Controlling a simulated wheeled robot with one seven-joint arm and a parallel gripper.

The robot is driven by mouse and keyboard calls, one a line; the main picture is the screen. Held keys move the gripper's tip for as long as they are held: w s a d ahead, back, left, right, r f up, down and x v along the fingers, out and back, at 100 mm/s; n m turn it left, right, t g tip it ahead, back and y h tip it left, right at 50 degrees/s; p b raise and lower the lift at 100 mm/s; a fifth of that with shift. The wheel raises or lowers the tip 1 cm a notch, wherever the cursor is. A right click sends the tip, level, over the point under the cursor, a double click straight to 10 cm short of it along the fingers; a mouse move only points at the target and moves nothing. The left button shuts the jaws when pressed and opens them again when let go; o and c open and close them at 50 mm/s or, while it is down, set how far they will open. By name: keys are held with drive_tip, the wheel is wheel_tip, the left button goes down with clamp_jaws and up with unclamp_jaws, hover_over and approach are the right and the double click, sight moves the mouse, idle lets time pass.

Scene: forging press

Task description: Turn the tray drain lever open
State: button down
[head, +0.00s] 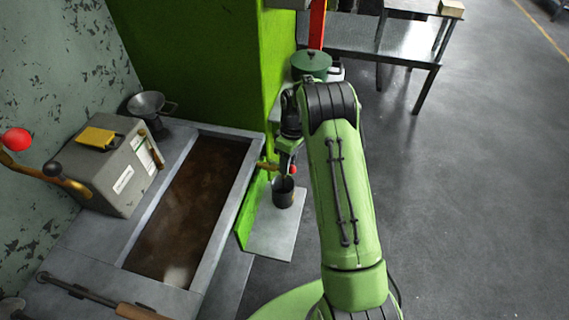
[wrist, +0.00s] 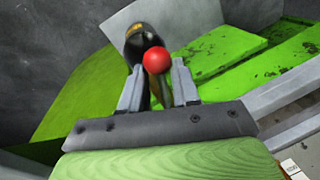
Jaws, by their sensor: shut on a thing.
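The tray (head: 248,170) has a grey rim and holds dark brown liquid. A brass drain valve (head: 265,165) sticks out of its right side. The lever's red ball knob (head: 293,170) shows just beside my gripper (head: 287,168) in the head view. In the wrist view the red knob (wrist: 157,60) and its metal stem stand between the two fingers of my gripper (wrist: 158,88). The fingers are shut on the lever. A dark cup (head: 283,194) stands upright below the valve. My gripper and arm hide part of the valve and lever.
The cup stands on a grey plate (head: 272,238). A green press wall (head: 225,60) rises behind the tray. A green lidded pot (head: 312,64) is beyond my wrist. A grey box (head: 118,170) and a funnel (head: 148,104) are left of the tray. Open floor lies right.

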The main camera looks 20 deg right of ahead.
drive_tip(key=shift+w+d+n, duration=0.3)
drive_tip(key=shift+w+n, duration=0.05)
drive_tip(key=shift+n, duration=0.45)
drive_tip(key=shift+w+d+n, duration=0.25)
drive_tip(key=shift+w+n, duration=0.1)
drive_tip(key=shift+n, duration=0.45)
drive_tip(key=shift+h, duration=0.3)
drive_tip(key=c, duration=1.1)
unclamp_jaws()
drive_tip(key=shift+p, duration=0.3)
wheel_tip(320, 180, up, 16)
drive_tip(key=w+d+p, duration=0.2)
drive_tip(key=p, duration=0.2)
drive_tip(key=shift+w+f, duration=0.25)
